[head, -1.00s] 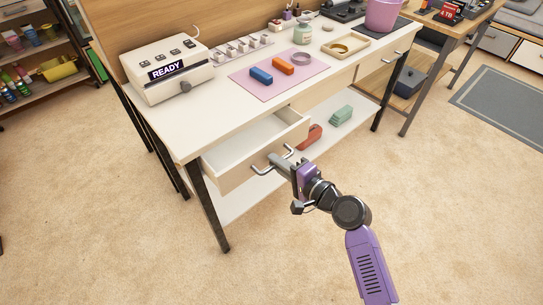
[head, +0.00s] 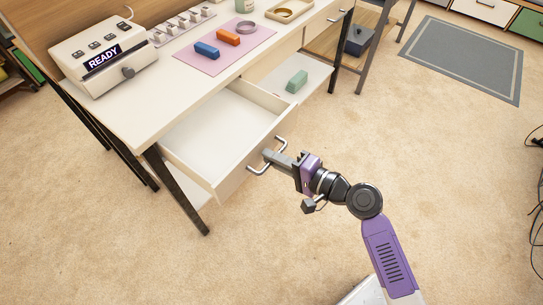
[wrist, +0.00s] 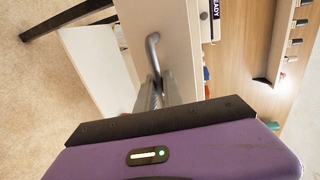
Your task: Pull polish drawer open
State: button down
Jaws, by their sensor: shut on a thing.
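The white drawer (head: 228,127) under the bench top stands well open in the head view, and its inside looks empty. Its metal bar handle (head: 257,169) is on the front panel. My gripper (head: 270,157) is shut on the middle of the handle, reaching it from the right. In the wrist view the handle (wrist: 153,50) runs up from between the fingers (wrist: 157,92), which hide part of it. The drawer front lies right beside the fingers there.
The white bench top (head: 140,113) carries a READY machine (head: 103,58), a pink mat (head: 217,50) with blue and orange blocks, and a wooden tray (head: 290,10). A green block stack (head: 297,82) sits on the lower shelf. Open carpet lies around my arm.

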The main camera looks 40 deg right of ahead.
jog(key=c, duration=1.8)
grip_release()
jog(key=shift+o, duration=0.2)
jog(key=shift+d, duration=0.1)
jog(key=v, duration=0.7)
jog(key=shift+s, duration=0.35)
jog(key=shift+d, duration=0.1)
